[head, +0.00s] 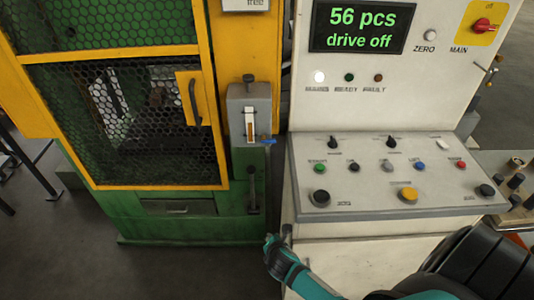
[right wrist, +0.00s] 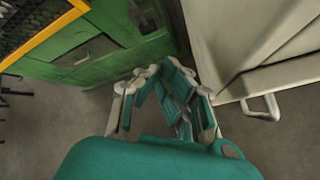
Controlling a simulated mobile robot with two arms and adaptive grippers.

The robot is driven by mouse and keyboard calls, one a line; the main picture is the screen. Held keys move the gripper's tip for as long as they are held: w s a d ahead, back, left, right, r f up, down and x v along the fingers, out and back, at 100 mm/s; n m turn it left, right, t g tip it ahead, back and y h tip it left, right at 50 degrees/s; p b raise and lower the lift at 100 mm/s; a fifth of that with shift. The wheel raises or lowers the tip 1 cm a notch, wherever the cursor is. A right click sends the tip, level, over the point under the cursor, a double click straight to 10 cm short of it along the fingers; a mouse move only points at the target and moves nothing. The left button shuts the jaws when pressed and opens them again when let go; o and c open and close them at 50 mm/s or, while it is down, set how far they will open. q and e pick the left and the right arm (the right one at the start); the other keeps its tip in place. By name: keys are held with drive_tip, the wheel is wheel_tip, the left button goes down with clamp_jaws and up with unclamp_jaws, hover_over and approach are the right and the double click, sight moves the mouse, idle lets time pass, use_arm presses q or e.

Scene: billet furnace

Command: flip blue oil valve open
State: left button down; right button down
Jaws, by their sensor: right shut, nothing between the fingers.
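The blue oil valve lever (head: 269,141) is small and lies roughly level at the lower right of the grey oil box (head: 248,115), on the green and yellow machine's right side. It sits in the gap beside the white console. I cannot make it out in the right wrist view. My right gripper (head: 271,241) is low beside the console's left edge, well below the lever and apart from it. In the right wrist view the right gripper's fingers (right wrist: 163,70) are shut and empty, pointing toward the gap between machine and console. My left gripper is not in view.
The white console (head: 310,215) with buttons and knobs stands right of the gap. The machine's mesh door with its handle (head: 194,102) is at the left. A black-handled lever (head: 253,195) hangs below the oil box. A console handle (right wrist: 262,108) juts out near my right gripper.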

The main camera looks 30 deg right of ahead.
sight(269, 141)
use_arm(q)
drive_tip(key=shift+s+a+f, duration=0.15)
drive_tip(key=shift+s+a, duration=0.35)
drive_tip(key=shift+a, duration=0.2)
use_arm(e)
drive_tip(key=w+d+r+n+t+h, duration=0.1)
drive_tip(key=w+r+n+t+h, duration=0.1)
drive_tip(key=r, duration=0.9)
drive_tip(key=w+d+r+n+t+h, duration=0.1)
drive_tip(key=w+r+n, duration=0.3)
drive_tip(key=r, duration=0.8)
drive_tip(key=shift+w+d+n+t+h, duration=0.15)
drive_tip(key=shift+d+n+t+h, duration=0.3)
drive_tip(key=shift+n, duration=0.25)
drive_tip(key=shift+w, duration=0.1)
